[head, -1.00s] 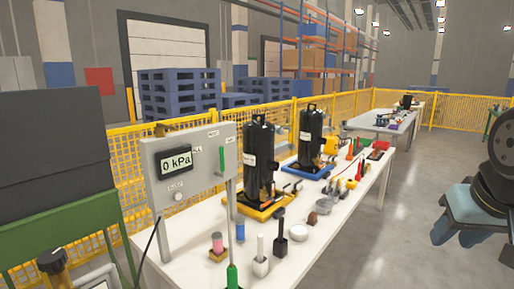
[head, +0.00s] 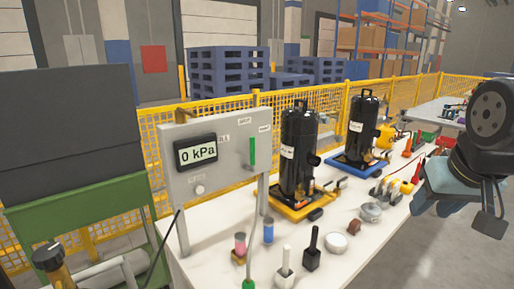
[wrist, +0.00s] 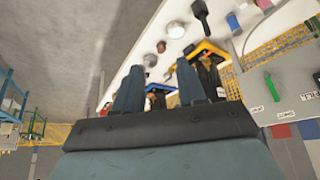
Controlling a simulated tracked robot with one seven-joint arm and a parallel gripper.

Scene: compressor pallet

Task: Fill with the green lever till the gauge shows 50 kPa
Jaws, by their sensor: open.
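The green lever (head: 252,152) stands upright on the right part of a grey panel (head: 215,180). The gauge (head: 197,152) on the same panel reads 0 kPa. In the head view my arm is at the right edge, well to the right of the panel and lever, touching neither.
A white table (head: 215,255) carries two black compressors (head: 298,150) on yellow and blue bases, plus cups, brushes and small parts. A green cart (head: 85,215) with a dark box stands left of the panel. A yellow mesh fence runs behind. Grey floor is clear at the right.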

